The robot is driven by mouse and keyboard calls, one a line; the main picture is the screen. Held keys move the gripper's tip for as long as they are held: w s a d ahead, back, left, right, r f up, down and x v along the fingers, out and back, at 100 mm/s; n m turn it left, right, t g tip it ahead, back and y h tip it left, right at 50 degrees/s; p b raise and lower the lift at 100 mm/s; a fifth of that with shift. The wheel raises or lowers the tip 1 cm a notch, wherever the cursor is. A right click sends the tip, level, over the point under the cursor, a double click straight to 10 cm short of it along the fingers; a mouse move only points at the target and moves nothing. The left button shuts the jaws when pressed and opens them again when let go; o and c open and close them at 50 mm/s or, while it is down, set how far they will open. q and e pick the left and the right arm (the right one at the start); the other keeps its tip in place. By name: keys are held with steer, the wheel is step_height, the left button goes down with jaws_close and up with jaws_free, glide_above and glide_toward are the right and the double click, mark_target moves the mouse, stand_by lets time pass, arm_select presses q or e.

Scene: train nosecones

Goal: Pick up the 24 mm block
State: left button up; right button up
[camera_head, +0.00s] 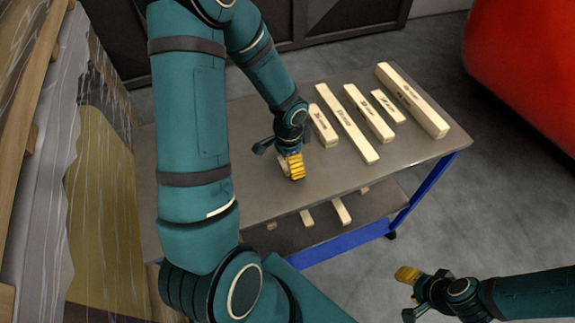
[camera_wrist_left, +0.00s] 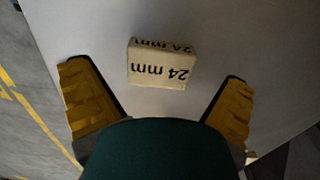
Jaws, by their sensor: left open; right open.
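The 24 mm block (camera_wrist_left: 160,66) is a small pale wooden block with "24 mm" printed in black on two faces. In the left wrist view it lies on the grey tabletop, ahead of and between the spread yellow fingers of my left gripper (camera_wrist_left: 158,102), and neither finger touches it. My right gripper (camera_head: 410,276) is open and empty, off the table at the lower right.
Several pale wooden blocks of different lengths, including a long one (camera_head: 347,123) and a thick one (camera_head: 411,100), lie on the metal table (camera_head: 240,190) right of my left gripper. More pieces lie on the lower shelf (camera_head: 285,232). A red rounded object (camera_head: 525,65) stands at the right.

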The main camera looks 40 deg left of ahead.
arm_select(q)
steer(key=shift+f, duration=0.75)
steer(key=c, duration=1.1)
steer(key=shift+o, duration=0.2)
